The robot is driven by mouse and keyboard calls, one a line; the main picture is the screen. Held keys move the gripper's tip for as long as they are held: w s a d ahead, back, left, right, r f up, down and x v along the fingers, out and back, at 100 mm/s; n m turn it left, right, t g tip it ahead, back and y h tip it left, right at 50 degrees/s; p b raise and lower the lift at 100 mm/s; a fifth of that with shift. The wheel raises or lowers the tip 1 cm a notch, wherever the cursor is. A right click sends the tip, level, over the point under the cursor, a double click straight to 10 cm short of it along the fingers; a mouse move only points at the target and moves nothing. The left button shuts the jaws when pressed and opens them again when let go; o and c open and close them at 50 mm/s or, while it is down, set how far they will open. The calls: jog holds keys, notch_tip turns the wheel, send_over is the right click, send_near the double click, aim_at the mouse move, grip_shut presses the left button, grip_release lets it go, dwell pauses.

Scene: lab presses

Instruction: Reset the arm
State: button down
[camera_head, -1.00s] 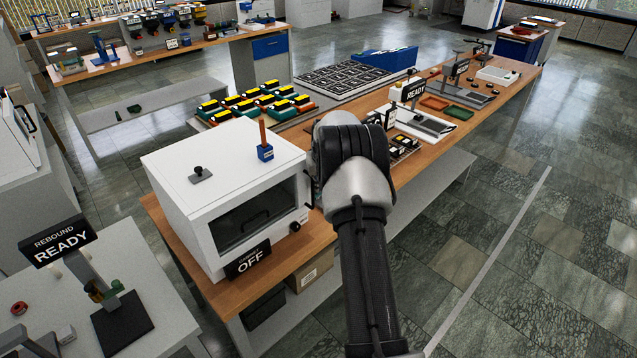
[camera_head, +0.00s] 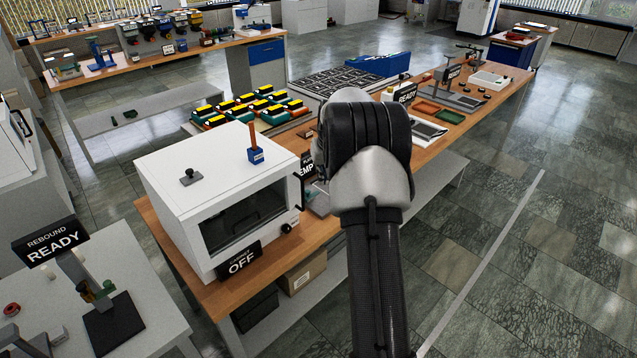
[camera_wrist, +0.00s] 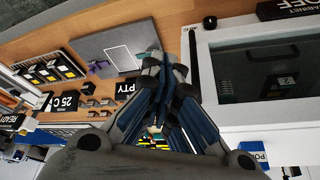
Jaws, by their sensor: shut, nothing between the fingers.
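My arm (camera_head: 375,210) rises from the bottom of the head view, its dark elbow joint in front of the wooden bench. My gripper is hidden behind it there. In the wrist view my gripper (camera_wrist: 165,62) shows with its fingers drawn together, shut and empty. Below it in that view lie the wooden bench top (camera_wrist: 45,30) and a grey plate (camera_wrist: 105,45). The fingers appear apart from both.
A white cabinet (camera_head: 165,160) with an OFF sign (camera_head: 240,262) stands left of my arm. A blue block with a stick (camera_head: 256,155) stands on its top. A table with a REBOUND READY sign (camera_head: 50,243) is at lower left. Open floor (camera_head: 530,260) lies right.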

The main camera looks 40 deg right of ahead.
jog(key=s+a+r+n+b, duration=0.15)
jog(key=s+a+r, duration=0.25)
jog(key=a, duration=0.5)
jog(key=s+a+r+y+b, duration=0.1)
jog(key=s+a+r+b, duration=0.15)
jog(key=a+r, duration=0.4)
jog(key=s+a+r+n+b, duration=0.1)
jog(key=s+a+r, duration=0.25)
jog(key=a, duration=0.65)
jog(key=s+a+f+n+b, duration=0.1)
jog(key=s+a, duration=0.3)
jog(key=s, duration=0.4)
jog(key=s+a+f+b, duration=0.1)
jog(key=s+a+f, duration=0.3)
jog(key=s, duration=0.3)
jog(key=s+a+f+n+y+b, duration=0.1)
jog(key=s+a+f, duration=0.1)
jog(key=s+a, duration=0.4)
jog(key=s, duration=0.2)
jog(key=shift+s+a+f+n+t, duration=0.25)
jog(key=shift+s+f+n+t, duration=0.05)
jog(key=shift+f+n, duration=0.1)
